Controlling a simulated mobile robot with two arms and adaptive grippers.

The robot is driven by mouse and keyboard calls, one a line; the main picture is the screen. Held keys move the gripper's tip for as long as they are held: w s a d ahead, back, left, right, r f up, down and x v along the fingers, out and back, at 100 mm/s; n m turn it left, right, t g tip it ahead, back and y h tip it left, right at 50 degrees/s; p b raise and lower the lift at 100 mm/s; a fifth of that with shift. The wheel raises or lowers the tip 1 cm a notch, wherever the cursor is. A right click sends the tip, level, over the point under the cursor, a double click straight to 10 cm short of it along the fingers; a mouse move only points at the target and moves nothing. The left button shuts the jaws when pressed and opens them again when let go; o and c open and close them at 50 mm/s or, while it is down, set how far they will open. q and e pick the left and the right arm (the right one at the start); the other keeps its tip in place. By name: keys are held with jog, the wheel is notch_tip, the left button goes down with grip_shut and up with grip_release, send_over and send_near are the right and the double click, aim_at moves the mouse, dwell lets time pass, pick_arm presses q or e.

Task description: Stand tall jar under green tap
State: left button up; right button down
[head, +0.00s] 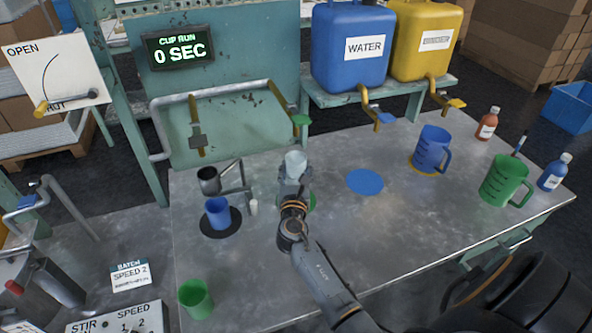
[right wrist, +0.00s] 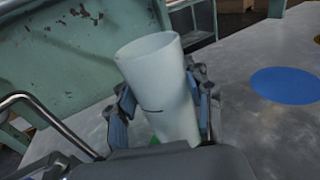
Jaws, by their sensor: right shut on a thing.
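The tall jar (head: 296,162) is whitish and open-topped. My right gripper (head: 293,183) is shut on it, with a finger on each side of the jar (right wrist: 160,80) in the right wrist view. The green tap (head: 301,120) hangs from the pipe just above and behind the jar's mouth in the head view. A green disc (head: 312,201) on the table is mostly hidden by my gripper and arm. I cannot tell whether the jar's base touches the table. My left gripper is not in view.
A blue cup (head: 217,213) on a black disc and a small white cylinder (head: 253,207) stand left of my gripper. A green cup (head: 196,298) stands at the front left. The blue disc (head: 365,181) to the right is bare, with clear table around it.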

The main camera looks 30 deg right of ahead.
jog(key=shift+f, duration=0.15)
jog(key=c, duration=0.6)
grip_release()
jog(key=shift+r, duration=0.25)
jog(key=shift+b+v, duration=0.65)
jog(key=shift+v, duration=5.4)
jog(key=shift+f, duration=0.1)
